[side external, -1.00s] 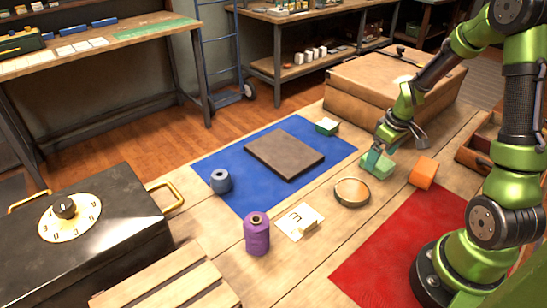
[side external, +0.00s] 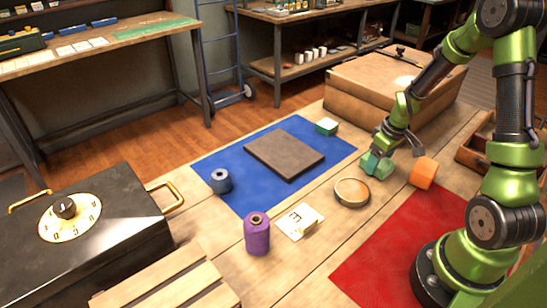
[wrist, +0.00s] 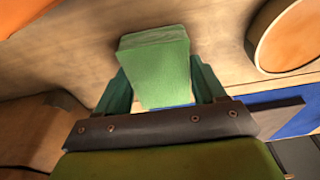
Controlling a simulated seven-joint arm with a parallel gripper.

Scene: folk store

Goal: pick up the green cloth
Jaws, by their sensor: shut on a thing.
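The green cloth (wrist: 157,62) is a folded, block-like piece that fills the space between my two fingers in the wrist view. In the side view the green cloth (side external: 378,167) shows below my gripper, partly covered by the fingers. My gripper (side external: 376,160) is shut on it, with teal fingers (wrist: 158,90) on both sides of it. I cannot tell for sure whether the cloth touches the table or hangs just above it.
An orange block (side external: 423,173) stands close to the right of the cloth. A round wooden dish (side external: 352,192) lies in front. A large tan box (side external: 385,82) is behind. A blue mat (side external: 225,165) with a brown slab (side external: 284,154) is left, and a red mat (side external: 385,255) is in front.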

